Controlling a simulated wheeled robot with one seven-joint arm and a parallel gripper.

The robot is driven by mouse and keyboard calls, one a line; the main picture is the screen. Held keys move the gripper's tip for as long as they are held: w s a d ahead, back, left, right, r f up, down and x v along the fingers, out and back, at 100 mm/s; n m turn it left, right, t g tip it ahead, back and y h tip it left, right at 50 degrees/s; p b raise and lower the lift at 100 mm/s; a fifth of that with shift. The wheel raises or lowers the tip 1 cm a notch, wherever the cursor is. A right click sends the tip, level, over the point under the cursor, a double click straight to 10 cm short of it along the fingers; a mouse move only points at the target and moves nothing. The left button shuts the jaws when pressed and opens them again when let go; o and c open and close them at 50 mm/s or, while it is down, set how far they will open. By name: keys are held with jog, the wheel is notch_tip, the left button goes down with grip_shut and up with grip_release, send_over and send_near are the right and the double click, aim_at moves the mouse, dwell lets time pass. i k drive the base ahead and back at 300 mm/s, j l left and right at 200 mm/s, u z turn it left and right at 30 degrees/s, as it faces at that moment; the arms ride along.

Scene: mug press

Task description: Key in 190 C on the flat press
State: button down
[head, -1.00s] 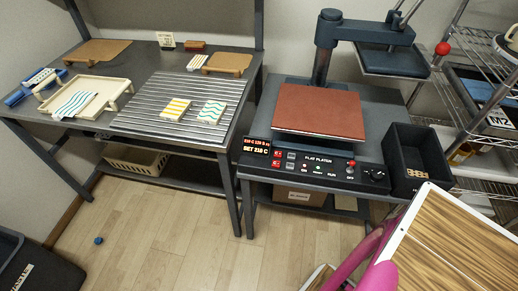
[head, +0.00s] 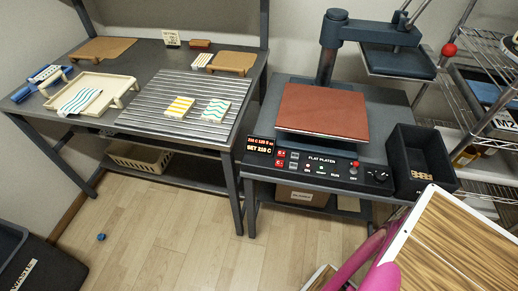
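The flat press (head: 322,112) stands at centre right, with a bare red-brown platen. Its upper dark plate (head: 398,62) is swung to the back right, clear of the platen. The front control panel (head: 322,172) reads FLAT PLATEN. Its display (head: 258,146) has a small orange upper line that I cannot read surely, and a lower line that seems to read SET 210 C. Two red-marked keys (head: 281,158) sit beside the display, with small lights, a red button (head: 354,164) and a black knob (head: 380,175) to the right. My gripper is out of view; only pink arm parts show at lower right.
A black bin (head: 422,160) stands right of the press, beside a wire shelf (head: 480,80). The left table has a ribbed metal surface (head: 165,105) with patterned pieces, and a cream tray (head: 95,85). A small blue ball (head: 101,237) lies on the otherwise open floor.

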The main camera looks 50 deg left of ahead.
aim_at(280, 163)
jog(key=i+l, duration=0.15)
jog(key=i, duration=0.2)
jog(key=u, duration=1.8)
